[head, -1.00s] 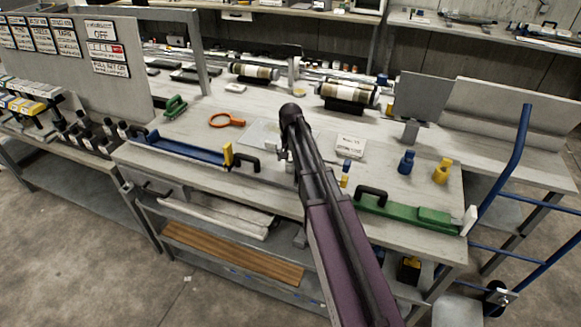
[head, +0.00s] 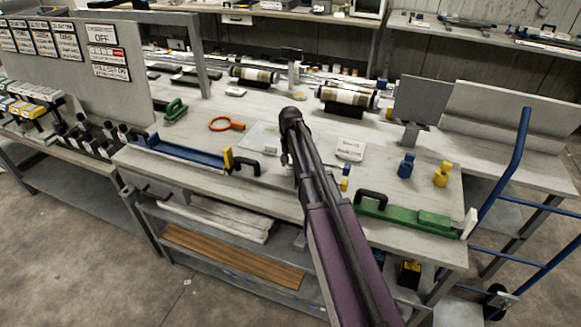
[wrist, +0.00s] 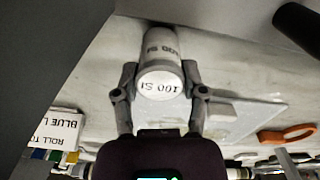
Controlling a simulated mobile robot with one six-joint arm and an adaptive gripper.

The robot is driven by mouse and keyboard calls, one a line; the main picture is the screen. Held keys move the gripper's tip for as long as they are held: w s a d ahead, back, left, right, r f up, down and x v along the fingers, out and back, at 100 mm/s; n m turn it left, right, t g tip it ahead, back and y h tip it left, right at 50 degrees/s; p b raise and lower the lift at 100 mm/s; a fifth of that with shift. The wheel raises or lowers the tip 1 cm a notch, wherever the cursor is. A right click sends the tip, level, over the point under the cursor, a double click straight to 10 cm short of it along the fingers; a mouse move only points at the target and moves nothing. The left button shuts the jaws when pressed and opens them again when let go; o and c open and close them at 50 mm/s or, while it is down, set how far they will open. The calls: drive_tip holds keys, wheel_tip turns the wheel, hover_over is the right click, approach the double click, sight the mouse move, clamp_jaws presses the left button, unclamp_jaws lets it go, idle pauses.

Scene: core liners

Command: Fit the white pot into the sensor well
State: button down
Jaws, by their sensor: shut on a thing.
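The white pot (wrist: 160,65) is a short cylinder marked "100 SI" on its end and side. In the wrist view my gripper (wrist: 159,78) is shut on it, one finger on each side. The pot's marked end faces the wrist camera, and its far end is over the pale bench top. I cannot tell whether it touches the bench. In the head view my arm hides most of the gripper and the pot. I cannot pick out the sensor well for certain in either view.
A flat pale sheet (head: 262,136) and an orange ring (head: 226,124) lie left of my arm, a white card (head: 350,149) right of it. A blue rail (head: 185,153) and a green rail (head: 412,214) line the front edge. Blue (head: 406,166) and yellow (head: 442,175) pieces stand right.

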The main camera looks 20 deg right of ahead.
drive_tip(key=shift+r, duration=0.2)
wheel_tip(320, 180, up, 10)
drive_tip(key=p, duration=1)
drive_tip(key=shift+f, duration=0.2)
drive_tip(key=shift+r, duration=0.2)
idle(0.4)
drive_tip(key=shift+f, duration=0.25)
idle(2.9)
drive_tip(key=shift+r, duration=0.15)
wheel_tip(320, 180, up, 14)
drive_tip(key=p, duration=1.4)
hover_over(290, 161)
wheel_tip(290, 161, down, 14)
drive_tip(key=b, duration=1.4)
drive_tip(key=shift+w+d, duration=0.1)
drive_tip(key=shift+d, duration=0.05)
